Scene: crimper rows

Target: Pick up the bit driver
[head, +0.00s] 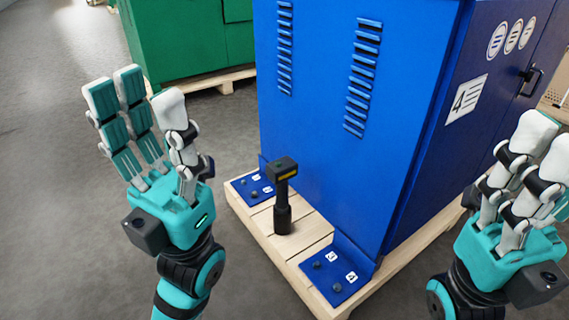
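The bit driver (283,212) is a black tool with a thick lower body, a thin neck and a boxy head bearing a yellow mark. It stands upright on the wooden pallet (303,235), in front of the blue cabinet (325,130). My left gripper (138,98) is left of the bit driver and apart from it, with its fingers extended and spread, open and empty. My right gripper (545,145) is at the right edge, right of the cabinet's front corner. Its fingers are extended with nothing between them, and part of it is cut off.
Blue corner plates (338,270) with dark bolts and number labels flank the bit driver. The blue cabinet rises close behind it. A green cabinet (185,40) stands on another pallet at the back left. Grey floor (50,200) at left is clear.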

